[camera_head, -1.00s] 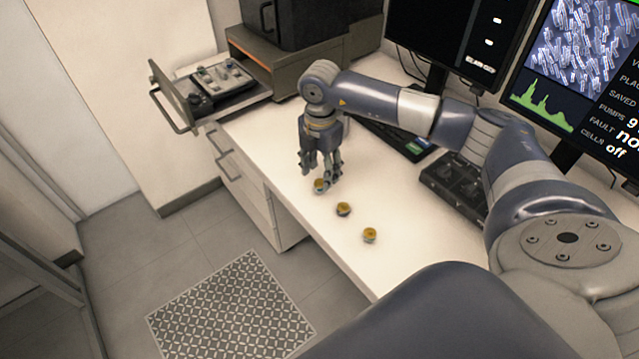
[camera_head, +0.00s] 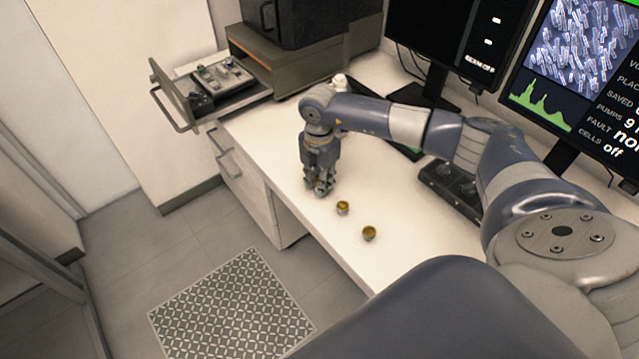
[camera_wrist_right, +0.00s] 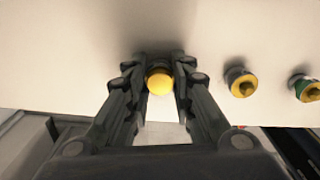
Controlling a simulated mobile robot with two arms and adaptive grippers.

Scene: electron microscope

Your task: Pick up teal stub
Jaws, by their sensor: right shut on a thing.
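My right gripper (camera_head: 319,188) points down at the white desk near its front edge. In the right wrist view its fingers (camera_wrist_right: 159,80) are closed around a stub with a yellow top (camera_wrist_right: 159,83). The held stub's side colour is hidden by the fingers, and it is hidden in the head view. A second stub (camera_head: 343,208) stands to the right of the gripper; it also shows in the wrist view (camera_wrist_right: 240,82) with a greyish side. A third stub (camera_head: 369,233) stands further on; in the wrist view (camera_wrist_right: 307,89) its side looks green. My left gripper is out of view.
An open drawer (camera_head: 180,110) with small items stands at the back left, beside a dark box on a stand (camera_head: 255,65). A keyboard and a dark control pad (camera_head: 450,183) lie behind my right arm, with monitors beyond. The desk left of the gripper is clear.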

